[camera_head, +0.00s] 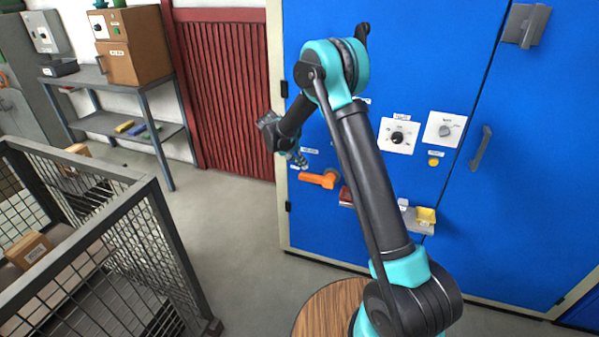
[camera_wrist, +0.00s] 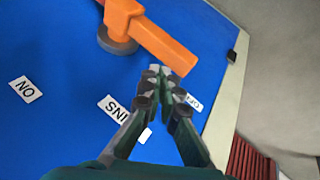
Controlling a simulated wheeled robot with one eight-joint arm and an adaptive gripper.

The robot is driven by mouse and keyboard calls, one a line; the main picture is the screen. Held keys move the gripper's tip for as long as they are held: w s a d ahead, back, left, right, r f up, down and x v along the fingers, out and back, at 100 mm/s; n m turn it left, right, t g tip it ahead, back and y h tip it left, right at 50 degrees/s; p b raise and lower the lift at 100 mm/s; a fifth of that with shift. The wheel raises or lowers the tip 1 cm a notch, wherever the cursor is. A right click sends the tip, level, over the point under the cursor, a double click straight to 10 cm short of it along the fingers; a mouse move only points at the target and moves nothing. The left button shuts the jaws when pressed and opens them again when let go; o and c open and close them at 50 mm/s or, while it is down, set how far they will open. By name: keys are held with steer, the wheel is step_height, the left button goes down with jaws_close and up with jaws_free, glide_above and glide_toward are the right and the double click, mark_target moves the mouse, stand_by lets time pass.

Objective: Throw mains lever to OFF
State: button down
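The orange mains lever (camera_head: 317,180) is on the blue cabinet front, its handle pointing left from a round grey hub (camera_head: 333,175). In the wrist view the lever (camera_wrist: 160,45) crosses the top, just beyond my fingertips. My gripper (camera_head: 300,162) is beside the lever's handle. In the wrist view my gripper (camera_wrist: 160,74) has its fingertips together, with nothing visible between them. An OFF label (camera_wrist: 194,102) is partly hidden by the right finger. A MAINS label (camera_wrist: 112,107), partly covered by the left finger, and an ON label (camera_wrist: 25,89) lie left of it.
The blue cabinet (camera_head: 465,225) carries dials, a grey handle (camera_head: 481,148) and a small ledge with a yellow bin (camera_head: 425,215). A mesh cage (camera_head: 150,215) stands at left, with open floor (camera_head: 235,230) between. A red slatted panel (camera_head: 230,90) is behind.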

steer(key=s+a+r, duration=0.1)
steer(key=a+r, duration=0.4)
steer(key=a, duration=0.4)
steer(key=shift+d, duration=0.1)
